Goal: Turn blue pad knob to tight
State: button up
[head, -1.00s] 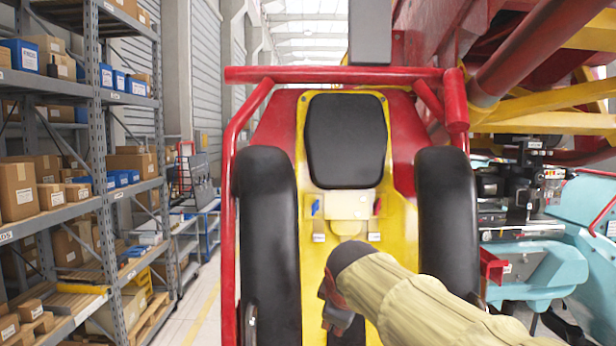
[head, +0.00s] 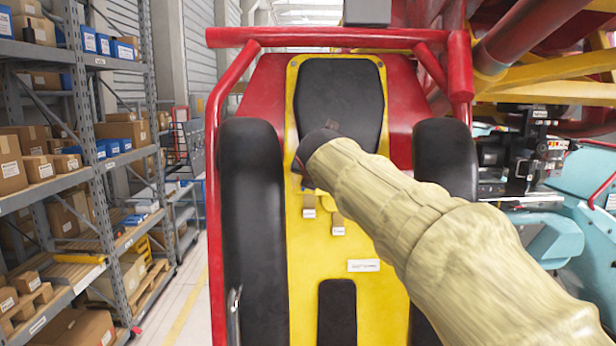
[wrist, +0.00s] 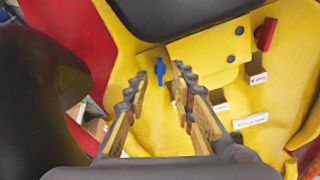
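The blue pad knob (wrist: 160,70) sits on the yellow panel (wrist: 150,120) of the coaster seat. In the wrist view it appears between my gripper's fingertips, a little beyond them. My gripper (wrist: 161,78) is open and empty, one finger on each side of the knob's line of sight; I see no contact.
Black side pads (head: 250,225) flank the yellow panel, with a black headrest (head: 340,95) above. White labels (wrist: 250,120) lie right of the fingers. A red bar frame (head: 330,38) surrounds the seat. Shelves (head: 70,180) stand left, with clear floor between.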

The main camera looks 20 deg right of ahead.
jog(key=p+x, duration=0.1)
jog(key=x, duration=0.5)
jog(key=shift+w+f, duration=0.1)
jog(key=shift+c, duration=0.9)
jog(key=c, duration=0.4)
grip_shut()
